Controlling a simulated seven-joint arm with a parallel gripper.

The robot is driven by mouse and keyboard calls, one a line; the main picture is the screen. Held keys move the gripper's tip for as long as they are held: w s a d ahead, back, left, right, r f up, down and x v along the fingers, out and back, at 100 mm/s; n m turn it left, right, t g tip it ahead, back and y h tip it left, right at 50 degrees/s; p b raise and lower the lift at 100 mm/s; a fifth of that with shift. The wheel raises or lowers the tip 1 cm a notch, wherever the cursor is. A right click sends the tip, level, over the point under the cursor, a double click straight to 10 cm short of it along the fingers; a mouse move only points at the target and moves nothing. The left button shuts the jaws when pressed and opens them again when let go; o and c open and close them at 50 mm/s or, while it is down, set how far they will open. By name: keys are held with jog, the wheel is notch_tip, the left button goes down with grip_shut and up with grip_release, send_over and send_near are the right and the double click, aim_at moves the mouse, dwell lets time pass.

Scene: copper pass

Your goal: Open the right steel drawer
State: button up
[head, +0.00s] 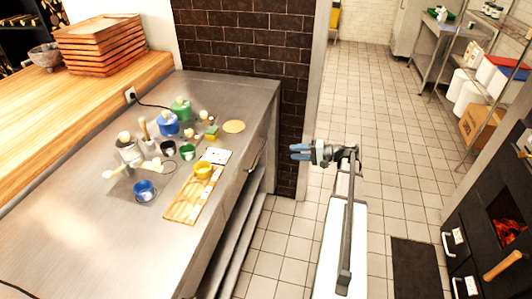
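The steel counter (85,215) runs along the left, and its front face is seen at a steep slant. A small handle (253,164) shows on that face near its far end, on what looks like a steel drawer. The drawer front looks flush with the counter, though the angle hides most of it. A second drawer cannot be made out. My gripper (299,152) is to the right of the handle, apart from it, in front of the brick wall's edge. Its two blue fingers point left towards the counter, with a gap between them and nothing held.
Lower shelves (240,237) run under the counter. A black oven (485,235) stands at the right. Tiled floor (285,232) is clear between counter and arm.

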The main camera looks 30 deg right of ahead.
jog(key=x, duration=1.3)
jog(key=shift+w+a+f, duration=0.1)
jog(key=shift+a+f, duration=0.05)
grip_shut()
dwell(0.4)
